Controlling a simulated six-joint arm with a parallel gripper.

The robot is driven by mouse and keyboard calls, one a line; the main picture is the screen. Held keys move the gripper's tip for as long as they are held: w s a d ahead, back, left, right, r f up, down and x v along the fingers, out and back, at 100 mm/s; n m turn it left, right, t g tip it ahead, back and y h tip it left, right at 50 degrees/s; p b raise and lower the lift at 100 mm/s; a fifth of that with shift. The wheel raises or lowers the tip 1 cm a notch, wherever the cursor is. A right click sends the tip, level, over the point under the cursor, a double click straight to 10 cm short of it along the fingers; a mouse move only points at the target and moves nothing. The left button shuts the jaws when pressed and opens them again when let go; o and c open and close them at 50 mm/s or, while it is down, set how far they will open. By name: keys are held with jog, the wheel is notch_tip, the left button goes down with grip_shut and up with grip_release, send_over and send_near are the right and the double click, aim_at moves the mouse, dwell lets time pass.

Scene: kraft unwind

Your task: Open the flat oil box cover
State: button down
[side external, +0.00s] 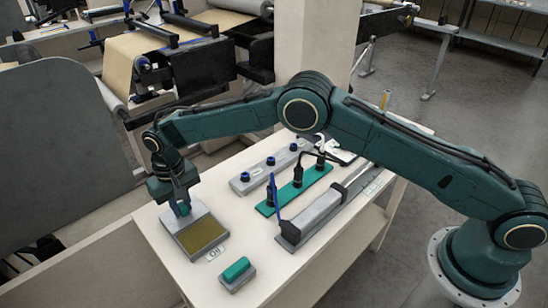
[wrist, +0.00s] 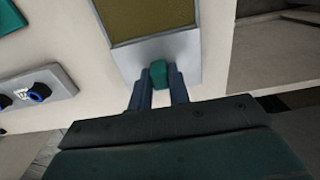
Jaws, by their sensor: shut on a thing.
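The flat oil box (side external: 175,241) stands at the near left of the white table, beside a label reading "Oil". Its olive-brown inside (side external: 201,237) shows over the near part, also in the wrist view (wrist: 143,20). The grey cover plate (side external: 197,209) lies at the box's far end, also in the wrist view (wrist: 188,56). My gripper (side external: 182,203) points down at the cover and is shut on its small teal knob (wrist: 159,72). The fingers flank the knob in the wrist view (wrist: 158,92).
A grey block with a teal top (side external: 237,272) sits in front of the oil box. To the right are a grey strip with blue-ringed knobs (side external: 268,171), a teal plate with black fittings (side external: 295,190) and a long grey bar (side external: 318,216). A dark panel (side external: 62,150) stands left.

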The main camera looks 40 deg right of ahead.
aim_at(181, 205)
jog(key=c, duration=1.3)
grip_release()
jog(key=shift+r, duration=0.15)
notch_tip(181, 205, up, 14)
jog(key=shift+f, duration=0.2)
jog(key=shift+r, duration=0.1)
